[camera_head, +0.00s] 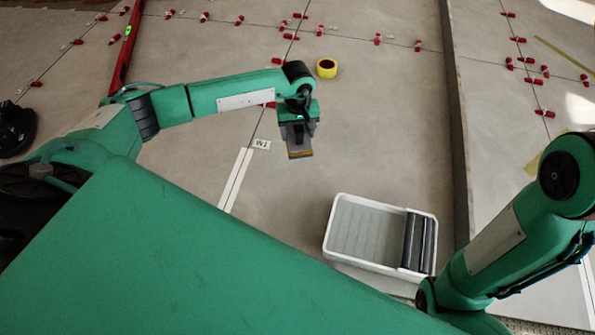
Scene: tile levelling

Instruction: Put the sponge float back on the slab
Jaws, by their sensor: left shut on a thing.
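My left gripper (297,132) hangs over the middle of the grey slab (210,180), pointing down. It is shut on the sponge float (300,154), whose small grey end with an orange-yellow lower edge shows below the fingers. The gripper hides most of the float. The float seems to be above the slab, but I cannot tell how high or whether it touches. My right arm comes in at the lower right; its gripper is out of the picture.
A white wash tray (333,229) with dark rollers (418,242) stands at the lower middle. A yellow tape roll (326,68) lies beyond the gripper. Red levelling clips (291,37) line the joints. A red level (122,55) lies at left. Slab left of the tray is clear.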

